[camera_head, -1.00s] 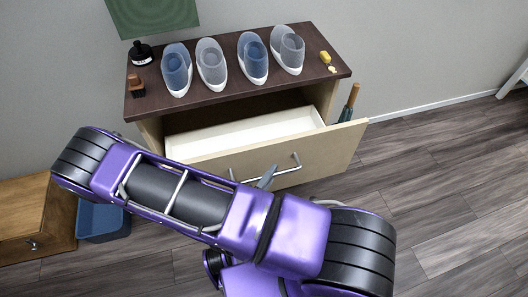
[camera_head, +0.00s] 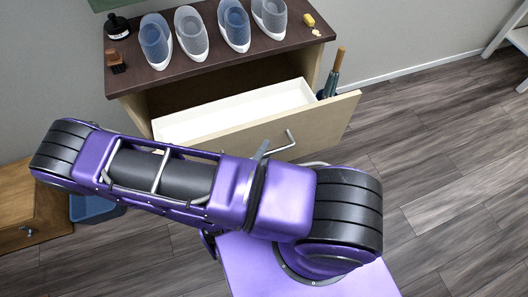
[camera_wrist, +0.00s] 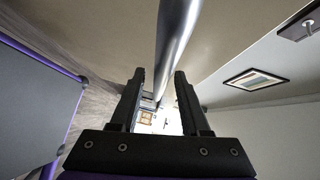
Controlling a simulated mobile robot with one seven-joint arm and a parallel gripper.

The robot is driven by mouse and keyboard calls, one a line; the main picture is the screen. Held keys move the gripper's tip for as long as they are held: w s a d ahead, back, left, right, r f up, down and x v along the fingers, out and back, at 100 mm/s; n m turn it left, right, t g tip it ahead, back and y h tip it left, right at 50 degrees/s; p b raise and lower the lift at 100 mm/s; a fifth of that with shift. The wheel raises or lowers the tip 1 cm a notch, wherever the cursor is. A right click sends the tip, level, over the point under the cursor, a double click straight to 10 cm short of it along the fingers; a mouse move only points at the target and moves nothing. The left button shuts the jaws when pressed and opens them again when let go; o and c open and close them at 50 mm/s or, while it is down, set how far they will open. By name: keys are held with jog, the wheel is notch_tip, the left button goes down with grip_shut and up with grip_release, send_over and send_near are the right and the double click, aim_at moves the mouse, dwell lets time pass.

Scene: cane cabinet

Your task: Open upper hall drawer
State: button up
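The upper drawer (camera_head: 225,111) of the dark-topped cabinet stands pulled out, its white inside showing. Its pale front (camera_head: 318,120) carries a metal bar handle (camera_head: 283,145), partly hidden behind my arm. In the wrist view the handle (camera_wrist: 174,45) runs from the top edge down to between the fingertips of my gripper (camera_wrist: 160,85). The two black fingers stand apart, with a gap beside the bar. In the head view my arm hides most of the gripper; a grey piece, possibly a finger, shows at the handle.
The dark cabinet top (camera_head: 185,70) holds several clear-and-white containers, a black bottle (camera_head: 117,27), a brown brush-like item (camera_head: 116,62) and a small yellow item (camera_head: 309,20). An umbrella-like item (camera_head: 333,75) stands right of the cabinet. A wooden cabinet (camera_head: 35,215) and blue bin (camera_head: 93,208) are at left. Floor at right is clear.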

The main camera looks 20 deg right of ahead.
jog(key=v, duration=1.7)
jog(key=shift+a, duration=0.2)
